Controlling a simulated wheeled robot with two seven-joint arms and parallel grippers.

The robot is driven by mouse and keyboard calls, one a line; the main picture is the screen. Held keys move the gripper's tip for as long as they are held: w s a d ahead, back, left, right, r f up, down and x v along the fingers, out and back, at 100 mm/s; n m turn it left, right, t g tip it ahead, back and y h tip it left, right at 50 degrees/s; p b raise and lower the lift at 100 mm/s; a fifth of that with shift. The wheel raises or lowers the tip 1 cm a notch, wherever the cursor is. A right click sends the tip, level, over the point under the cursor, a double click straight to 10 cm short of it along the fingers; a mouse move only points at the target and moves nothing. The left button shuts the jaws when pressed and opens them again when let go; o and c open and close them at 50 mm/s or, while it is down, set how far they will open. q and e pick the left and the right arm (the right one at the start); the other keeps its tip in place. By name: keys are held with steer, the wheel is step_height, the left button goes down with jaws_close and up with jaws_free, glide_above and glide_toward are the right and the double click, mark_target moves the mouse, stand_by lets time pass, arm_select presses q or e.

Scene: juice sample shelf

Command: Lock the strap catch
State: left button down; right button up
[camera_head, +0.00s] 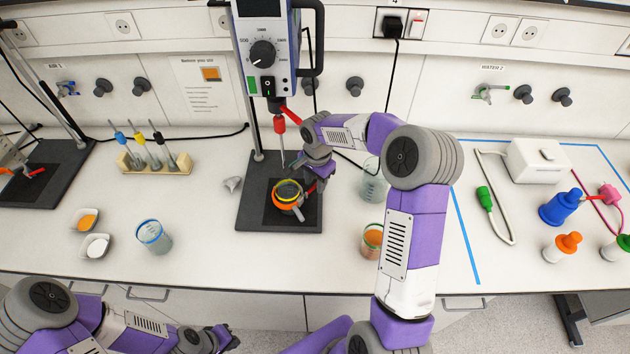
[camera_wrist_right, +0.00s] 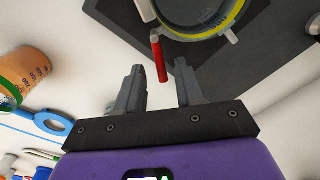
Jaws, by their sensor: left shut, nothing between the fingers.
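A cup with a yellow-green rim (camera_head: 288,188) stands on the black stand base, with an orange and grey band (camera_head: 284,205) around it. My left gripper (camera_head: 226,339) is shut and empty, low in front of the bench.
Beakers (camera_head: 154,237) stand left and right. The bench front is clear.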

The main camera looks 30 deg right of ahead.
steer(key=shift+w+f, duration=0.1)
jaws_close()
steer(key=shift+w+a+n, duration=0.1)
steer(key=shift+n, duration=0.2)
steer(key=shift+w+a+n, duration=0.15)
steer(key=shift+w+n, duration=0.2)
steer(key=shift+n, duration=0.85)
steer(key=shift+w+a+n+p, duration=0.2)
steer(key=shift+w+n+p, duration=0.1)
steer(key=shift+n, duration=0.65)
steer(key=shift+w+a+n+p, duration=0.2)
steer(key=shift+n+p, duration=0.1)
steer(key=shift+n, duration=0.65)
jaws_free()
